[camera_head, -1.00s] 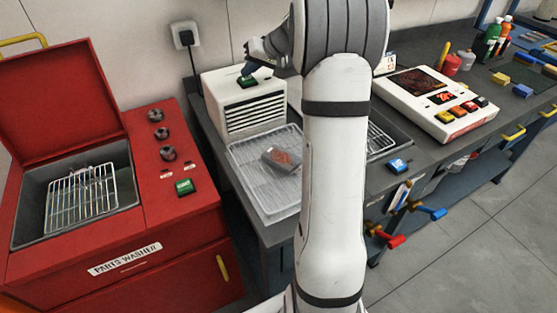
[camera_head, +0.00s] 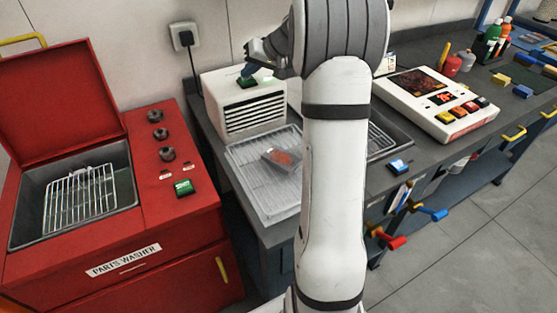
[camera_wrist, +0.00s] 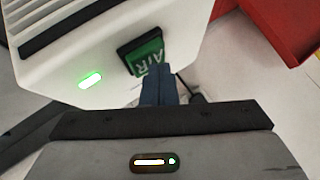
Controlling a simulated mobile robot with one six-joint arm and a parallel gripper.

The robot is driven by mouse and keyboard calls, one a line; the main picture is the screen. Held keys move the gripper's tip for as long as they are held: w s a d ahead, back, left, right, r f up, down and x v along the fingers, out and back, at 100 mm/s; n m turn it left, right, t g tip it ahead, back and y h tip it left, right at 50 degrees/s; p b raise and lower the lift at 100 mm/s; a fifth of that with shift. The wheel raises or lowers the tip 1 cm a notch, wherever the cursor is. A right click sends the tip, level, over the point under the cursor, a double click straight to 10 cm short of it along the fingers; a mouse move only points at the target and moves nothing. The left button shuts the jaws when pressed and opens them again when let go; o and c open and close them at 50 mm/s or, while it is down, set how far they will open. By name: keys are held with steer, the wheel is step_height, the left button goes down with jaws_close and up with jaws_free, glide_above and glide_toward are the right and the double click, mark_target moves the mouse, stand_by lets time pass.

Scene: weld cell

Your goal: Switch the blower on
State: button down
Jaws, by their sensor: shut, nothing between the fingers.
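The blower is a white box (camera_head: 226,87) with dark slatted vents on its front, standing at the left end of the bench. A green button marked AIR (camera_wrist: 146,53) sits in a dark frame on its top; the button also shows in the head view (camera_head: 247,81). A small lamp (camera_wrist: 91,78) beside it on the casing glows green. My gripper (camera_wrist: 158,70) is shut and empty, its blue fingertips at the lower edge of the button. They look in contact or nearly so. In the head view my gripper (camera_head: 251,69) is just above the button.
A red parts washer (camera_head: 120,265) with an open lid stands left. A wire tray (camera_head: 245,160) holding a small clear item with an orange-red patch (camera_head: 281,157) lies before the blower. A white console (camera_head: 436,100) stands on the right bench. A wall plug (camera_head: 186,38) is behind.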

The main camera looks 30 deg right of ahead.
mark_target(250, 79)
steer(key=shift+r, duration=0.6)
steer(key=shift+r, duration=0.1)
step_height(250, 79, up, 6)
steer(key=p, duration=0.3)
stand_by(0.5)
